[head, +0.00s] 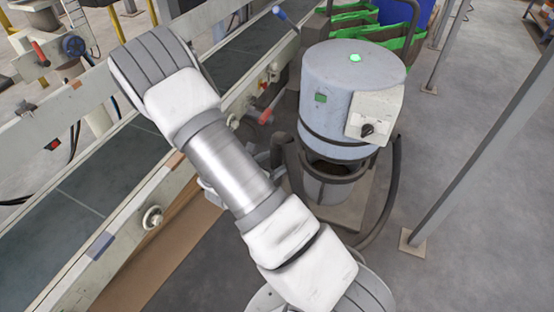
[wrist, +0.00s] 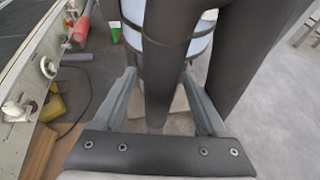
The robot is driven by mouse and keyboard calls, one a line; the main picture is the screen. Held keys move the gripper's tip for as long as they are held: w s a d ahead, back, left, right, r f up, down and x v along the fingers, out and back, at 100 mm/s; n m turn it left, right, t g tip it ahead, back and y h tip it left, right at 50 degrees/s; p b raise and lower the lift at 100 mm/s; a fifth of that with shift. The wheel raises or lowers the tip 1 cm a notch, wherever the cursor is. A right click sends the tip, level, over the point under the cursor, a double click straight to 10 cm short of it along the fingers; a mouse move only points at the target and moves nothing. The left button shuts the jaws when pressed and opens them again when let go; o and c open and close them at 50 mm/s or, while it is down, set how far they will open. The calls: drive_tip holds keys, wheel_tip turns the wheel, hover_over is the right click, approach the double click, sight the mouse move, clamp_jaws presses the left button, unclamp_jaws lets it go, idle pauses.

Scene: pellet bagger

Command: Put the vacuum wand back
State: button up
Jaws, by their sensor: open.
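The vacuum (head: 350,90) is a grey-blue drum with a lit green lamp on top and a switch box on its front. A dark hose (head: 385,205) loops down its right side. In the wrist view, my gripper (wrist: 161,108) is open, its two grey fingers apart. A thick dark tube (wrist: 158,75) runs down between the fingers; I cannot tell whether it is the vacuum wand or a hose, or whether a finger touches it. A second thick dark tube (wrist: 238,60) passes to the right.
A conveyor (head: 75,205) with a pale side rail runs along the left. Green-edged crates (head: 385,30) stand behind the vacuum. A grey post (head: 470,145) rises from the floor at the right. Open concrete floor (head: 470,265) lies at the lower right.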

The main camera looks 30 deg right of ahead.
drive_tip(key=p+v, duration=0.3)
drive_tip(key=v, duration=0.9)
drive_tip(key=s+d+r+m+g+y, duration=0.2)
drive_tip(key=s+r+m+g, duration=0.15)
drive_tip(key=r+m, duration=0.4)
drive_tip(key=s+d+r+m+g+y, duration=0.1)
drive_tip(key=s+r+m+g+y, duration=0.15)
drive_tip(key=s+r+m, duration=0.4)
drive_tip(key=s+a+r+m+t+y, duration=0.2)
drive_tip(key=a+r+m+y, duration=0.1)
drive_tip(key=r, duration=0.3)
drive_tip(key=s+a+r+m+t+y, duration=0.3)
drive_tip(key=a+r+m+y, duration=0.1)
drive_tip(key=r+m, duration=0.2)
drive_tip(key=shift+r+y, duration=0.35)
drive_tip(key=shift+r, duration=0.5)
drive_tip(key=shift+s, duration=0.1)
wheel_tip(320, 180, up, 19)
drive_tip(key=p, duration=1.9)
